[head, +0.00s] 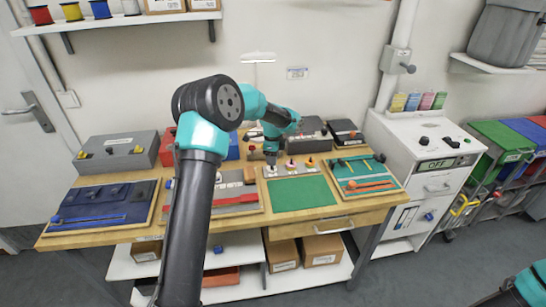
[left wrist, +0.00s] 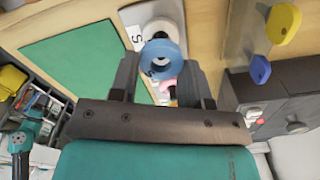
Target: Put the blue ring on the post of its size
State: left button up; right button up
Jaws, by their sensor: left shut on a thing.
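The blue ring (left wrist: 161,58) is held between the two fingers of my left gripper (left wrist: 159,75), which is shut on it. In the head view my left gripper (head: 271,157) is low over the left end of the pale post board (head: 300,172). The board carries small posts or pieces with pink (head: 291,164) and orange (head: 311,162) parts. In the left wrist view a pale round piece (left wrist: 160,27) sits on the board just beyond the ring, and a pink piece (left wrist: 168,83) shows behind it. The size letters are partly hidden. My right gripper is not visible.
A green mat (head: 300,195) lies in front of the board. A board with a blue cloth (head: 100,205) is at the left, a teal tool board (head: 362,175) at the right. My left arm hides the table's middle left.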

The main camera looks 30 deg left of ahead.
pick_arm(q)
jog(key=shift+f, duration=0.4)
dwell(0.3)
jog(key=o, duration=1.3)
jog(key=shift+o, duration=0.2)
notch_tip(320, 180, up, 7)
dwell(1.0)
